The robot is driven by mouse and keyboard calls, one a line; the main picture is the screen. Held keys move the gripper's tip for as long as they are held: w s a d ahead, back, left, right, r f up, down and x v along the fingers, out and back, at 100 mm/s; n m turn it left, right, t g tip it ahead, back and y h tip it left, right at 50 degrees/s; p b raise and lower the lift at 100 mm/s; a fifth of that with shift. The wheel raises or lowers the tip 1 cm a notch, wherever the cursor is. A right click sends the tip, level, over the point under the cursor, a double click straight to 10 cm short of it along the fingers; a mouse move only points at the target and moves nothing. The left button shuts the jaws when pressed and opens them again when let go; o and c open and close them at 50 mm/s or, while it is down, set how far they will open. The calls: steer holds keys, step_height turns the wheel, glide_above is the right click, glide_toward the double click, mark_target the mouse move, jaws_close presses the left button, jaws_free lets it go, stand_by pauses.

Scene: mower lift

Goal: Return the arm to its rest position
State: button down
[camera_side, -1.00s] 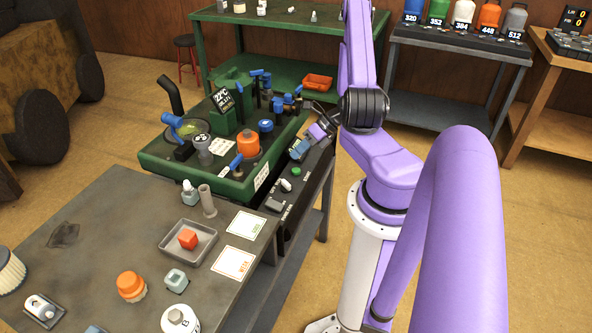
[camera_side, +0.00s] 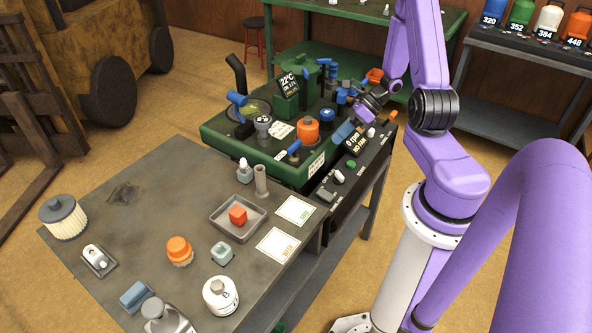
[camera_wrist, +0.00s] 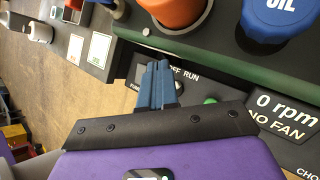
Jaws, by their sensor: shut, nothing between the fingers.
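My purple arm (camera_side: 430,60) stands at the right in the side view, bent over the green mower deck unit. My gripper (camera_side: 343,132) hangs above the deck's right edge, beside the "0 rpm NO FAN" display (camera_side: 356,144). In the wrist view its blue fingertips (camera_wrist: 157,82) are together with nothing held between them. They appear over the black control panel (camera_wrist: 205,78), partly hiding the lettering before "OFF RUN". A green button (camera_wrist: 210,101) shows just right of the fingers. I cannot tell the exact gap to the panel.
The green unit (camera_side: 215,138) carries an orange cap (camera_side: 308,130), blue-handled parts and a "22°C" display (camera_side: 292,84). The grey bench (camera_side: 150,215) holds a tray (camera_side: 222,206) with a red cube (camera_side: 238,215), bottles and a filter (camera_side: 63,217).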

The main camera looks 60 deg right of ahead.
steer(key=s+a+r+n+g+h, duration=0.15)
steer(key=a+r+n+g, duration=0.3)
steer(key=a+n, duration=0.6)
steer(key=s+a+r+n+g, duration=0.2)
steer(key=a+r+n+g, duration=0.25)
steer(key=a+n, duration=0.55)
steer(key=s+a+r+n+t+h, duration=0.2)
steer(key=s+r+n, duration=0.2)
steer(key=n, duration=0.7)
steer(key=s+a+r+n+t+h, duration=0.2)
steer(key=s+n, duration=0.6)
steer(key=n, duration=0.4)
step_height(320, 180, up, 3)
steer(key=shift+s+a+f+h, duration=0.2)
steer(key=shift+s+a+h, duration=0.15)
steer(key=shift+a+h, duration=0.25)
steer(key=shift+n, duration=0.25)
